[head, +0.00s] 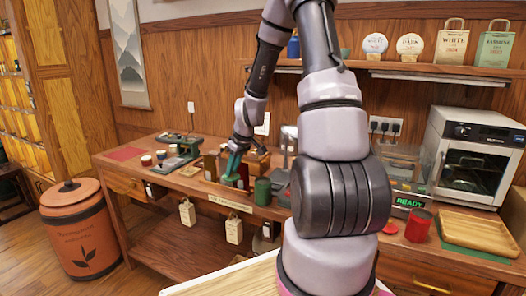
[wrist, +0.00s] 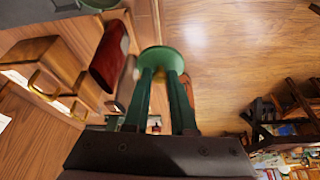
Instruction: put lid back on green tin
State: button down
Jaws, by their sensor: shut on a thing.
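The green tin (head: 263,192) stands upright on the wooden counter, near its front edge. My gripper (head: 231,178) is just left of the tin in the head view, low over the counter. In the wrist view my gripper's green fingers (wrist: 165,78) are shut on a round green lid (wrist: 161,57) at their tips. The lid is apart from the tin. I cannot tell its exact height above the counter. A round greenish edge (wrist: 98,3) is cut off at the top of the wrist view; I cannot tell whether it is the tin.
A dark red block-like packet (wrist: 110,57) lies close to my fingers. A terracotta bin (head: 77,235) stands left.

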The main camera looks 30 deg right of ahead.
jog(key=s+d+r+n+g+y, duration=0.1)
jog(key=s+d+r+n, duration=0.15)
jog(key=d, duration=0.25)
jog(key=s+d+r+n+g+y, duration=0.1)
jog(key=s+d+r+n, duration=0.1)
jog(key=d+r+n, duration=0.25)
notch_tip(320, 180, down, 7)
jog(key=shift+d+m, duration=0.4)
jog(key=shift+s+d+f, duration=0.1)
jog(key=shift+s, duration=0.05)
dwell(2.2)
jog(key=shift+c, duration=0.9)
grip_release()
notch_tip(320, 180, up, 7)
dwell(0.7)
